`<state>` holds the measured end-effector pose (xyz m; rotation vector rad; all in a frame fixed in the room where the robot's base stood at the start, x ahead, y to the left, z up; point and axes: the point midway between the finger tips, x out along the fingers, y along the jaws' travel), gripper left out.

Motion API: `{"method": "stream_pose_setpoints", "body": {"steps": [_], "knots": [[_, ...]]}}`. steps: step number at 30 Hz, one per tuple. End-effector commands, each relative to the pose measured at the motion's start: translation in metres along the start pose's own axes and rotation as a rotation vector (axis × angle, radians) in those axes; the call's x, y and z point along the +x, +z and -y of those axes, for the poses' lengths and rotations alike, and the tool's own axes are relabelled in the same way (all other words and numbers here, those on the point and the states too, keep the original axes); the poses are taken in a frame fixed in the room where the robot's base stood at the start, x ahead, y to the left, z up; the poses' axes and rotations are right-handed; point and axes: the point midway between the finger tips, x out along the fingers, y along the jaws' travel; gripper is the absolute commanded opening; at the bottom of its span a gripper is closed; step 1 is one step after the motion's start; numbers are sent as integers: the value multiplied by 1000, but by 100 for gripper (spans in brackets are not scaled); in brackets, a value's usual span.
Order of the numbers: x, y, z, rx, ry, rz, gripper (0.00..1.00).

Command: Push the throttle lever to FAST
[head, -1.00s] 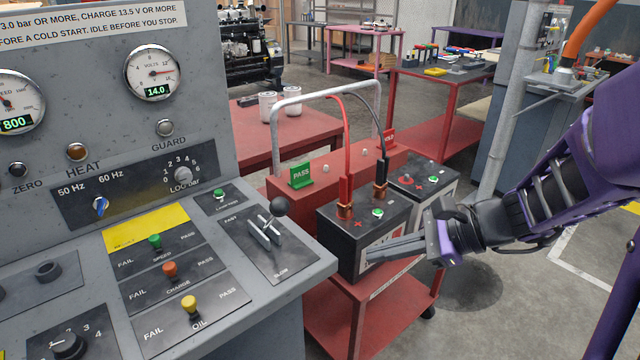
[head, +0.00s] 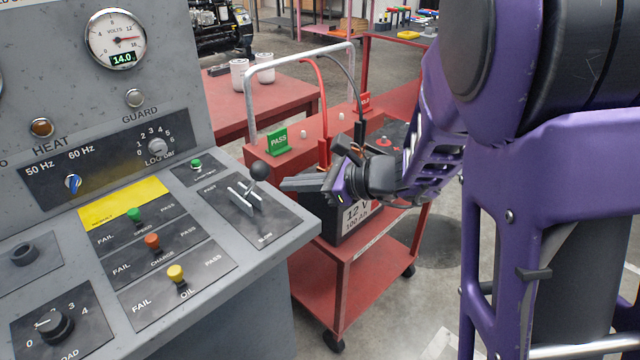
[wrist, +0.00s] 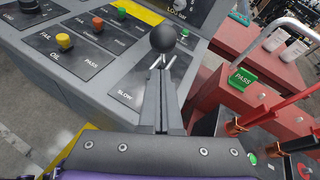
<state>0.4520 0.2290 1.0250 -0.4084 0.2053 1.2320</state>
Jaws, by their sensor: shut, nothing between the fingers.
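The throttle lever has a dark round knob (head: 258,172) and stands in a slotted plate (head: 238,212) on the console's right side. FAST is printed at the plate's far end and SLOW at its near end. The knob sits toward the FAST end in the head view. My gripper (head: 284,184) is shut and empty, its fingertips just right of the knob. In the wrist view the shut fingers (wrist: 162,85) point at the knob (wrist: 163,38) and hide part of the lever and plate. I cannot tell whether they touch.
Fail/pass switches in green (head: 134,215), orange (head: 152,241) and yellow (head: 176,273) stand left of the lever. A red cart (head: 340,285) with a battery (head: 352,217), cables and a metal hoop (head: 298,62) stands right of the console, under my arm.

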Motion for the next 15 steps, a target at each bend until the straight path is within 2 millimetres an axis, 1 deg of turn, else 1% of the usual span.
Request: {"method": "stream_pose_setpoints", "body": {"steps": [1, 6, 15], "knots": [[5, 7, 0, -3, 2, 0, 0], [14, 16, 0, -2, 0, 0, 0], [16, 17, 0, -1, -1, -1, 0]]}}
